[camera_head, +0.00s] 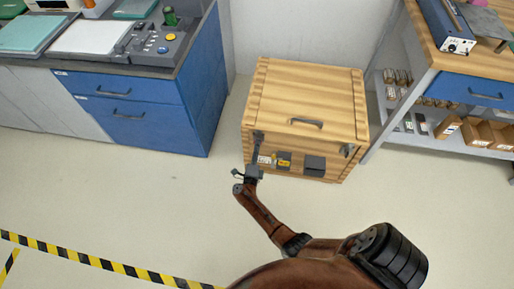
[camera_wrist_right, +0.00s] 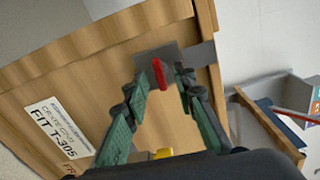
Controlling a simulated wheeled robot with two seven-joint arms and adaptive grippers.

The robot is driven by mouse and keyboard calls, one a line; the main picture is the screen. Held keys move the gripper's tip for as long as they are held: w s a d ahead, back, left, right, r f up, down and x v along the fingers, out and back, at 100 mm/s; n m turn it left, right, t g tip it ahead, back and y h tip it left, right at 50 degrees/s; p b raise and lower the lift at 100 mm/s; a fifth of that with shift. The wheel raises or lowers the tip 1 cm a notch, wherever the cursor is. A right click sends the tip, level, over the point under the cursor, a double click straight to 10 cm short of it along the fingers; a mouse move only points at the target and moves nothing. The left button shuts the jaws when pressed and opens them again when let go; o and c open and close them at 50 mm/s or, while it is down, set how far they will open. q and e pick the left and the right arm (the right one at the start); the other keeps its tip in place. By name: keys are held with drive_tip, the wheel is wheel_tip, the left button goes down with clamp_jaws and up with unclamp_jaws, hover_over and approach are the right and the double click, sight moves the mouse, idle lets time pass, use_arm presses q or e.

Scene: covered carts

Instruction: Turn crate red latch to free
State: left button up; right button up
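The wooden crate (camera_head: 306,98) stands on the floor against the wall, with a dark handle on its lid. In the right wrist view, the red latch (camera_wrist_right: 160,74) is a small upright bar on a grey metal plate (camera_wrist_right: 172,53) at the crate's edge. My right gripper (camera_head: 247,173) is at the lower left of the crate's front. In the wrist view its fingers are spread, with the red latch showing between the fingertips; I cannot tell whether they touch it. The red latch cannot be made out in the head view. My left gripper is not in view.
A blue-drawer cabinet (camera_head: 150,120) stands left of the crate. A wooden bench (camera_head: 430,50) with a shelf of small boxes stands to the right. The crate front carries a white label (camera_wrist_right: 58,127). Open floor lies in front, with striped tape (camera_head: 90,260) at lower left.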

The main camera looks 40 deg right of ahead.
drive_tip(key=v, duration=0.7)
drive_tip(key=shift+s+a, duration=0.15)
drive_tip(key=shift+s, duration=0.05)
